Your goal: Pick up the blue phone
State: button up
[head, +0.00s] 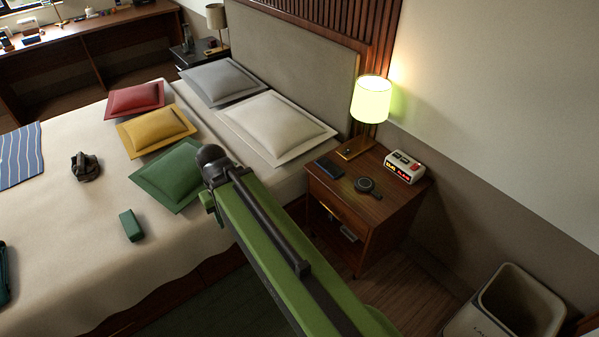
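A flat, dark blue phone-like thing (329,168) lies near the left edge of the wooden nightstand top (378,206), beside the lamp base. It looks like the blue phone, but it is small in view. My green arm reaches from the bottom of the head view up and left over the bed's edge, to the left of the nightstand. It ends in a dark joint. The fingers of my gripper do not show, so what they hold cannot be seen.
A lit lamp (371,101), a round black object (366,185) and a red-lit clock (404,167) share the nightstand. A bin (519,304) stands at lower right. Cushions, a dark headset-like object (85,167) and a green case (131,225) lie on the bed.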

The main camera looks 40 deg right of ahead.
aim_at(327, 166)
jog(key=u, duration=0.05)
jog(key=i, duration=1)
jog(key=u, duration=0.05)
